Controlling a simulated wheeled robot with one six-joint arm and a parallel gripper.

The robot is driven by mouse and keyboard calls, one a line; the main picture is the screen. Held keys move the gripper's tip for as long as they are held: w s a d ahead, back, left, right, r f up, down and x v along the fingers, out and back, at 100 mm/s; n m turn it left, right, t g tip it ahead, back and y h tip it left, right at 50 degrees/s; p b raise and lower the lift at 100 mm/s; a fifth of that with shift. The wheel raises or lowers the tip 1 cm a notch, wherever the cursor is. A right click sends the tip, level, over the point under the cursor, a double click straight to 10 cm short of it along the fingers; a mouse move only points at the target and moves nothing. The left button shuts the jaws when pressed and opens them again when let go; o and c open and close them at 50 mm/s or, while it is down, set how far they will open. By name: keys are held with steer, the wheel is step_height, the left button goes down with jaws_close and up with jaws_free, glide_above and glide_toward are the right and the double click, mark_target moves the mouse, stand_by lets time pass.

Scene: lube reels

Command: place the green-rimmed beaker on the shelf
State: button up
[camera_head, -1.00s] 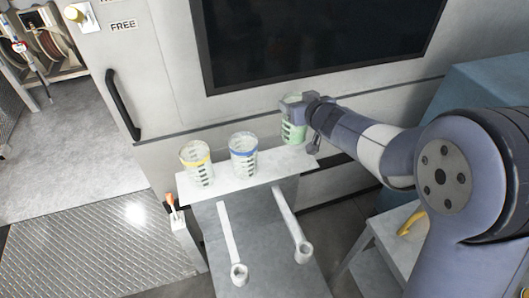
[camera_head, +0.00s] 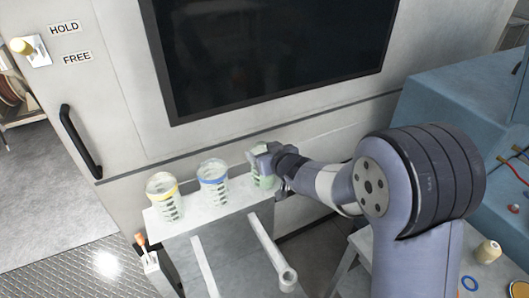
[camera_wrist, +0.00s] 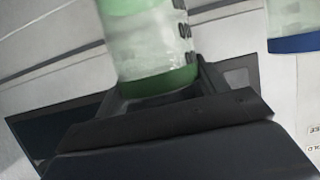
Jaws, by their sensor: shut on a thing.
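The green-rimmed beaker (camera_head: 263,181) is at the right end of the shelf (camera_head: 203,219) in the head view, partly hidden by my gripper (camera_head: 262,160). My gripper is shut on it near the rim. In the wrist view, which looks upside down, the beaker (camera_wrist: 150,48) stands between the fingers, with its dark green rim close to them. It holds pale green contents and has dark marks on its side. The beaker looks roughly upright. I cannot tell whether its base touches the shelf.
A blue-rimmed beaker (camera_head: 213,183) and a yellow-rimmed beaker (camera_head: 163,195) stand on the shelf to the left. A grey wall with a dark window (camera_head: 270,50) rises behind. A blue cabinet (camera_head: 450,115) is at right.

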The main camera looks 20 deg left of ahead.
steer(key=o, duration=1.5)
steer(key=shift+f, duration=0.1)
steer(key=shift+r, duration=0.2)
steer(key=v, duration=1.2)
steer(key=shift+f, duration=0.15)
